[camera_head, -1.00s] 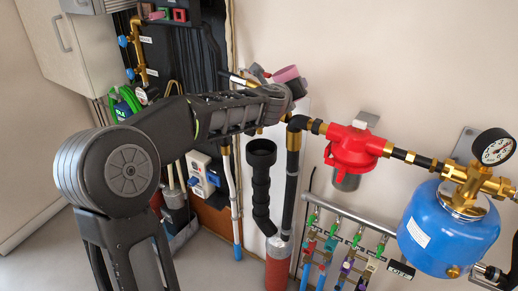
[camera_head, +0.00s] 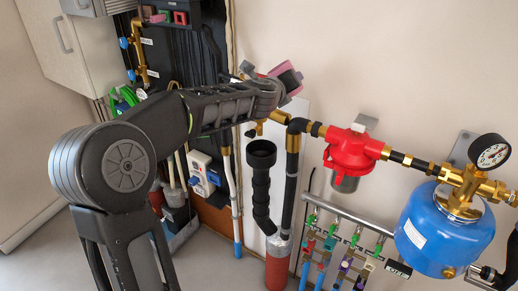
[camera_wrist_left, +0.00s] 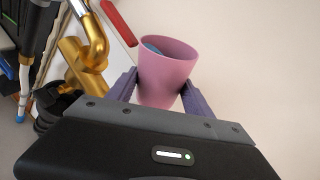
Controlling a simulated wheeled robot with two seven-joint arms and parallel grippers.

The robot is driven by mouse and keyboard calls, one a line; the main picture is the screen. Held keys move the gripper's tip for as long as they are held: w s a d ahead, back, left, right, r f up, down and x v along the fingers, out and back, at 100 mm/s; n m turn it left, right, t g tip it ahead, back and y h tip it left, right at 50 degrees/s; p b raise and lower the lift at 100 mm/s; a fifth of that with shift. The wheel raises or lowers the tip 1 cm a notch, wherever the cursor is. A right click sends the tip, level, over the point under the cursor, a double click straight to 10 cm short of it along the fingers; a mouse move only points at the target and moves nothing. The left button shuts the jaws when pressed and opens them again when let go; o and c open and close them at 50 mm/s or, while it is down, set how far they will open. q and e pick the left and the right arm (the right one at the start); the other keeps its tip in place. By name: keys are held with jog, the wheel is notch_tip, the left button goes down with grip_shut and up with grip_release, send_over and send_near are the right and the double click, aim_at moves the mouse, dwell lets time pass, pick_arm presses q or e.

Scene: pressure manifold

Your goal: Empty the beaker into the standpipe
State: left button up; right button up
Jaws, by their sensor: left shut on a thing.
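My left gripper (camera_wrist_left: 160,92) is shut on a pink beaker (camera_wrist_left: 168,75), with one finger on each side. In the left wrist view a blue-grey patch, perhaps liquid, shows inside its mouth. In the head view the beaker (camera_head: 293,88) is partly hidden by the gripper (camera_head: 289,79). The likely standpipe is a black pipe with a wide open mouth (camera_head: 261,150), bending down to a red cylinder (camera_head: 277,268). The gripper and beaker appear above and slightly right of that mouth in the picture; the gap in depth is unclear. My right gripper is out of view.
A brass fitting and black pipe (camera_head: 292,165) stand just right of the open mouth. A red regulator (camera_head: 350,150), blue tank (camera_head: 445,230) and pressure gauge (camera_head: 490,152) are farther right. A dark panel (camera_head: 190,60) is behind my arm. Bare wall fills the upper right.

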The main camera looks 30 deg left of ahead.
aim_at(283, 70)
pick_arm(q)
jog(key=shift+a+r+n+h+p, duration=0.2)
jog(key=shift+r+n+h+p, duration=0.35)
jog(key=shift+r+n, duration=0.4)
dwell(1.1)
jog(key=shift+r+n+h, duration=0.45)
jog(key=shift+r+n, duration=0.15)
jog(key=shift+n, duration=0.45)
dwell(1.1)
jog(key=shift+s+a+r+n+t+h, duration=0.1)
jog(key=shift+a+r+n+t+h, duration=0.1)
jog(key=shift+r+n+t+h, duration=0.3)
dwell(0.6)
jog(key=shift+s+a+r+n, duration=0.15)
jog(key=shift+a+r+n, duration=0.15)
jog(key=shift+a+n, duration=0.4)
dwell(0.7)
jog(key=shift+a+r+n, duration=0.25)
jog(key=shift+r+n, duration=0.1)
jog(key=shift+n, duration=0.25)
dwell(0.5)
